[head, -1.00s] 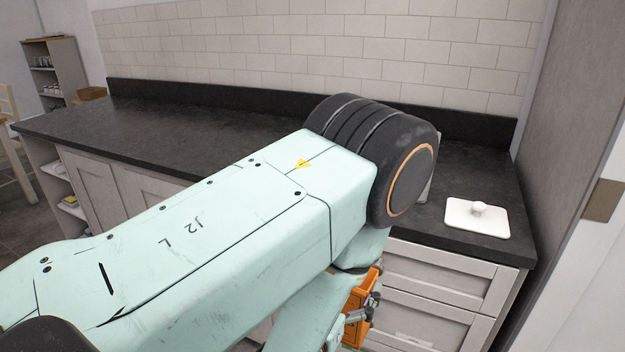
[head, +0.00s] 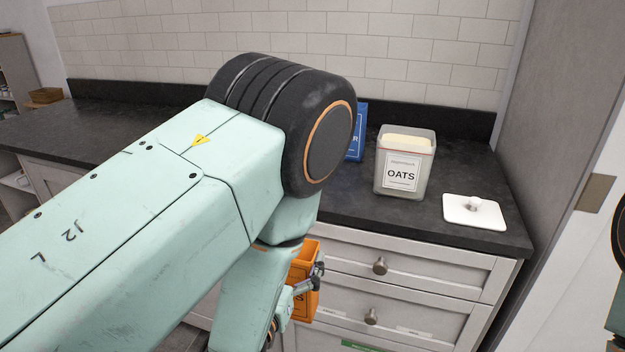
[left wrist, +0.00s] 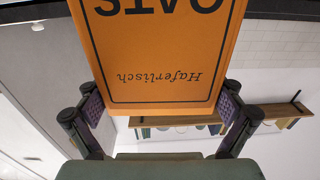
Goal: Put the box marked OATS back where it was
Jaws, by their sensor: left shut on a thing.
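My left gripper (head: 314,280) is shut on an orange box (head: 304,262). It holds the box in front of the drawers, below the counter top, and my own arm partly hides it. In the left wrist view the box (left wrist: 160,50) is between the two fingers, with dark lettering upside down that reads OATS and a smaller word under it. A clear canister (head: 413,185), also labelled OATS, stands upright on the counter, with pale contents and no lid on it. My right gripper is not in view.
A white lid (head: 474,211) with a knob lies right of the canister on the dark counter (head: 390,214). A blue box (head: 358,133) stands behind my left arm, partly hidden. Drawers with knobs (head: 380,266) are below. A tall grey panel (head: 560,130) bounds the right.

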